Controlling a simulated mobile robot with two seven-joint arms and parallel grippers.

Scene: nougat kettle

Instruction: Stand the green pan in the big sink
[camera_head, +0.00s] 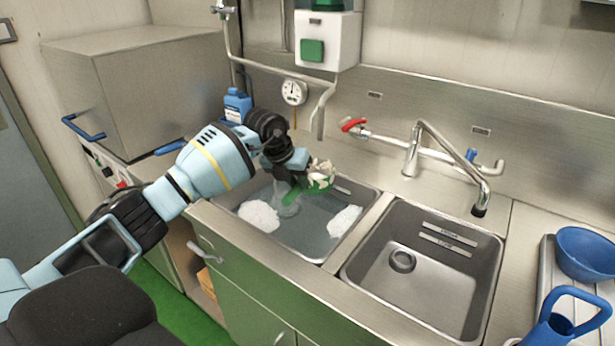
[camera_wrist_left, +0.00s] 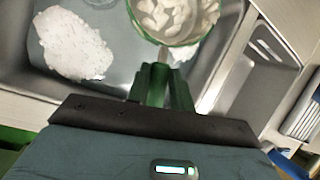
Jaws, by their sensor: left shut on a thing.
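The green pan (camera_head: 321,185) is over the left sink basin (camera_head: 316,258), which holds water with white foam. White lumpy stuff fills the pan, and the pan also shows at the top of the left wrist view (camera_wrist_left: 190,42). My left gripper (camera_head: 291,184) is shut on the pan's handle, at the near left side of the pan. In the left wrist view the fingers (camera_wrist_left: 163,72) point at the pan's rim. I cannot tell whether the pan's underside touches the water. My right gripper is not in view.
An empty right basin (camera_head: 427,268) with a drain lies beside it, under a swivel tap (camera_head: 455,160). A blue bottle (camera_head: 237,104) stands behind the left basin. A blue bowl (camera_head: 585,254) and blue jug (camera_head: 562,322) are at far right. A steel box (camera_head: 150,95) stands left.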

